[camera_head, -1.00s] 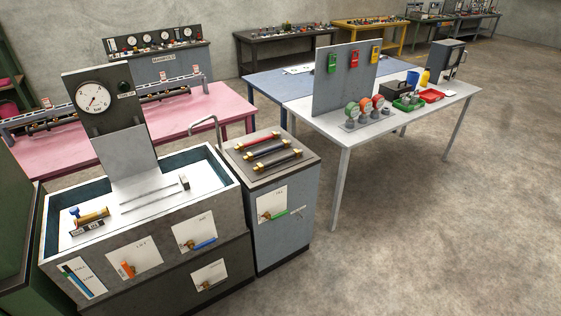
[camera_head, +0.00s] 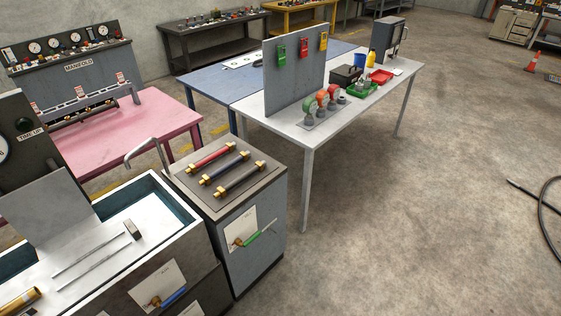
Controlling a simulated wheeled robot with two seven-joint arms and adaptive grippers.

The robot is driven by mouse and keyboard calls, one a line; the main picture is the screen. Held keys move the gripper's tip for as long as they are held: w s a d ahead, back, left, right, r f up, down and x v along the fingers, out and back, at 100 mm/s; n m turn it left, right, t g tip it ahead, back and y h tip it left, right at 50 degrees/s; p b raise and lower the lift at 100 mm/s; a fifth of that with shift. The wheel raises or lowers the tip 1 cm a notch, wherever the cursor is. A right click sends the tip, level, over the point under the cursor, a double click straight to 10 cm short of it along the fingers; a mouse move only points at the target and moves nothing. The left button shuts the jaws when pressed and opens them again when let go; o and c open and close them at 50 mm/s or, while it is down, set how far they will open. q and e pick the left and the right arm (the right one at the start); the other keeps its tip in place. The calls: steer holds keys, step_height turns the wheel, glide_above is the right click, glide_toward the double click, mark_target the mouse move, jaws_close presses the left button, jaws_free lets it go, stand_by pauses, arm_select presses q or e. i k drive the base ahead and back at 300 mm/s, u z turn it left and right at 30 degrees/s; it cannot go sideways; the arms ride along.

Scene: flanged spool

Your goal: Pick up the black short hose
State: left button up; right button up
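Three short hoses with brass end fittings lie side by side on a dark mat on top of a grey cabinet, left of centre. The farthest is a red hose (camera_head: 210,157). The middle one is a dark hose (camera_head: 224,168) that looks dark blue. The nearest is a black hose (camera_head: 241,179). They look similar in length. All three are uncovered, and nothing is touching them from above. Neither of my grippers is in view.
The grey cabinet (camera_head: 250,265) stands beside a sink bench (camera_head: 200,235) with a curved metal pipe (camera_head: 141,151) near the hoses. A white table (camera_head: 292,134) with a grey panel (camera_head: 294,75) stands behind right. Floor to the right is open, with a black cable (camera_head: 545,215) far right.

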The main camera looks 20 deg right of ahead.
mark_target(222, 191)
steer(key=z, duration=0.2)
steer(key=i, duration=1.15)
steer(key=u, duration=0.1)
